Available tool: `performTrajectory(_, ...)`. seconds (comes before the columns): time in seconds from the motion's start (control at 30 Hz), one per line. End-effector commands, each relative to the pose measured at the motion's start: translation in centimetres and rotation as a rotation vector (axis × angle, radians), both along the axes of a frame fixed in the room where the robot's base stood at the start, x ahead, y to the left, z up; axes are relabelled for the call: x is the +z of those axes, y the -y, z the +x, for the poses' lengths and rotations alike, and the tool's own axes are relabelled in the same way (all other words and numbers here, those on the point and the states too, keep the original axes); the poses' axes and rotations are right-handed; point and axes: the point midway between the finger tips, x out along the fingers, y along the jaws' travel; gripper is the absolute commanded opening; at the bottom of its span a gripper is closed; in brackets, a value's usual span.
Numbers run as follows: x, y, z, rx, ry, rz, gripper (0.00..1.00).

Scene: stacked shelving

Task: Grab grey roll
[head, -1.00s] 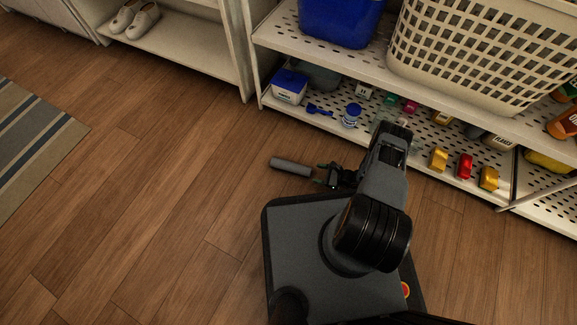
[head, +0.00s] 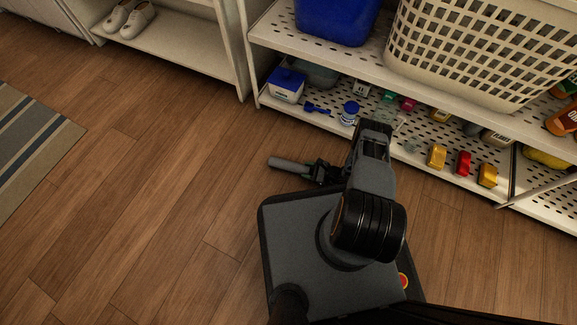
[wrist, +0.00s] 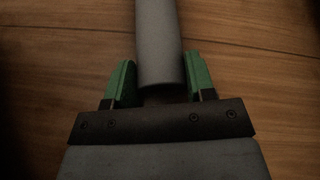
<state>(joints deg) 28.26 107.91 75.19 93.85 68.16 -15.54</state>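The grey roll (head: 287,164) lies on the wooden floor in the head view, left of my arm and in front of the shelving. My gripper (head: 311,171) is low at the roll's right end. In the wrist view the roll (wrist: 159,40) runs from the top edge down to between the two green fingertips of my gripper (wrist: 160,82). The gripper is open, with a finger on each side of the roll's near end. A small gap shows on each side, narrower on the left.
The perforated lower shelf (head: 405,150) behind holds a blue-lidded tub (head: 286,85), a blue jar (head: 349,113) and several coloured items. A beige basket (head: 480,50) stands on the shelf above. Floor to the left is clear up to a striped rug (head: 35,140).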

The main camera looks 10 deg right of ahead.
Motion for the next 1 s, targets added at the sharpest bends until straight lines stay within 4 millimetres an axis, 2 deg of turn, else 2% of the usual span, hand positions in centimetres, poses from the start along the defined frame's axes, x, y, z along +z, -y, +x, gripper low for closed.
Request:
performTrajectory(0.03,0.0,0.0,0.0,0.001,0.0,0.0,0.42)
performTrajectory(0.23,0.0,-0.1,0.0,0.003,0.001,0.0,0.24)
performTrajectory(0.57,0.5,-0.1,0.0,0.004,0.001,0.0,0.24)
performTrajectory(0.73,2.2,-0.1,0.1,0.004,0.002,-0.001,0.24)
performTrajectory(0.83,3.9,-0.2,0.1,0.005,0.0,0.0,0.24)
performTrajectory(1.0,7.0,1.3,-0.7,0.004,0.001,0.0,0.24)
